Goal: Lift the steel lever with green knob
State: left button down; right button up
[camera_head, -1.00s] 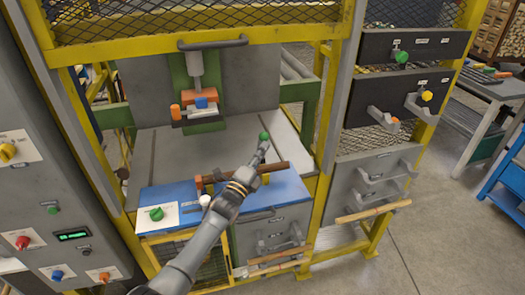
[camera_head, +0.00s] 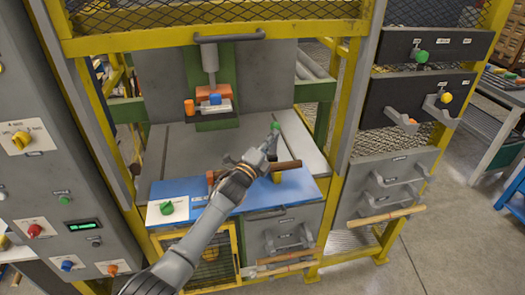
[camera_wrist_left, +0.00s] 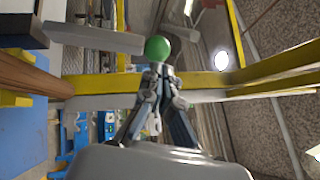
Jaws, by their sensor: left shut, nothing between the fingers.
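A green ball knob (camera_head: 275,125) shows just beyond the tips of my left gripper (camera_head: 270,137), over the grey work surface. In the left wrist view the same green knob (camera_wrist_left: 157,48) sits right past the fingertips (camera_wrist_left: 157,72). The left gripper is shut with nothing between its fingers, close to the knob; I cannot tell whether it touches. The knob's steel shaft is not clearly seen, being hidden or blended with the fingers. My right gripper is not in view.
A wooden bar (camera_head: 288,165) lies beside the gripper above the blue panel (camera_head: 300,188). Another green knob (camera_head: 421,56) is on a dark drawer front, and a green dial (camera_head: 167,207) is on a white plate.

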pick_arm(q)
jog(key=s+a+f+n+g+y, duration=0.25)
jog(key=s+a+f+n, duration=0.2)
jog(key=s, duration=0.35)
jog(key=s+a+f+n+g+y, duration=0.1)
jog(key=s+a+f+n+y, duration=0.25)
jog(key=s+f+n, duration=0.35)
jog(key=s+a+f+n+g+y, duration=0.2)
jog(key=s+a+f+n, duration=0.15)
jog(key=s, duration=0.55)
jog(key=s+a+f+n+g, duration=0.25)
jog(key=s+n+g, duration=0.2)
jog(key=s, duration=0.85)
jog(key=s+a+f+n+g, duration=0.25)
jog(key=s+n+g, duration=0.2)
jog(key=s, duration=0.95)
notch_tip(320, 180, down, 28)
jog(key=s+g+b, duration=0.1)
jog(key=g, duration=0.1)
jog(key=s+a+f+m+y+b, duration=0.1)
jog(key=s+a+f, duration=0.2)
jog(key=s+f, duration=1.3)
jog(key=shift+s+g, duration=0.3)
jog(key=shift+g, duration=0.15)
